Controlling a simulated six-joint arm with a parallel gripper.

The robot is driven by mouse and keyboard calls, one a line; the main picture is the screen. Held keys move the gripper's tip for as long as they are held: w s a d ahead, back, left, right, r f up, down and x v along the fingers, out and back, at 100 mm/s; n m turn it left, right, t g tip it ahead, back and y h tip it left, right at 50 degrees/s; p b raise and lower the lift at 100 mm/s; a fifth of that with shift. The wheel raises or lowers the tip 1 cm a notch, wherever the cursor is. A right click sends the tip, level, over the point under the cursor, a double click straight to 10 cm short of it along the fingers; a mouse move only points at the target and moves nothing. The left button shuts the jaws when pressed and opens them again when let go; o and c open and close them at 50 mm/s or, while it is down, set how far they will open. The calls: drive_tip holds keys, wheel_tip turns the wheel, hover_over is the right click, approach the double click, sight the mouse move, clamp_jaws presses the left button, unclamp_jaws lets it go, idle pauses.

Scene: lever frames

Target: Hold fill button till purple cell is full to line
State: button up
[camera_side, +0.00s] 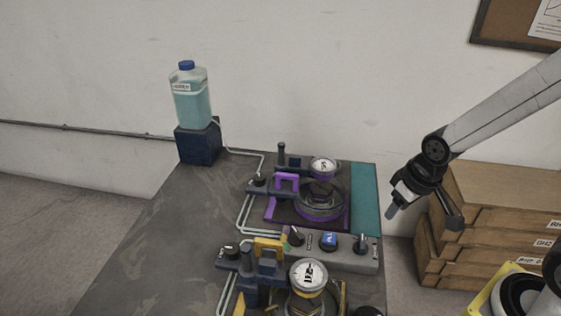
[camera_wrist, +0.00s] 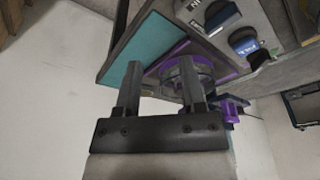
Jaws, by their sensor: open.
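The purple cell (camera_side: 321,199) sits on a purple-edged plate near the far right of the bench in the side view. A purple handle (camera_side: 286,180) stands to its left, and a round gauge (camera_side: 323,167) is behind it. In the wrist view the purple cell (camera_wrist: 187,72) is partly hidden behind my fingers. A blue button (camera_side: 329,240) sits on the grey control box (camera_side: 362,252), and a blue button also shows in the wrist view (camera_wrist: 244,41). Its label is not readable. My gripper (camera_side: 425,214) is open, empty and off the bench's right side. The liquid level is too small to read.
A jug of teal liquid (camera_side: 192,103) stands on a dark block (camera_side: 198,143) at the back left, with thin tubes running to the cells. A yellow cell (camera_side: 310,302) stands in front. Wooden drawers (camera_side: 490,215) stand right of the bench. The bench's left side is clear.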

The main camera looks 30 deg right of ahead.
clamp_jaws()
drive_tip(key=w+a+r+n+g, duration=0.1)
drive_tip(key=w+a+r+n, duration=0.2)
drive_tip(key=n, duration=1)
drive_tip(key=w+a+r+n+g, duration=0.1)
drive_tip(key=w+a+r+n, duration=0.2)
drive_tip(key=n, duration=1.1)
drive_tip(key=shift+w+a+r+g, duration=0.15)
drive_tip(key=shift+a+r+g, duration=0.15)
drive_tip(key=shift+a+r, duration=2.15)
drive_tip(key=shift+a+f, duration=0.8)
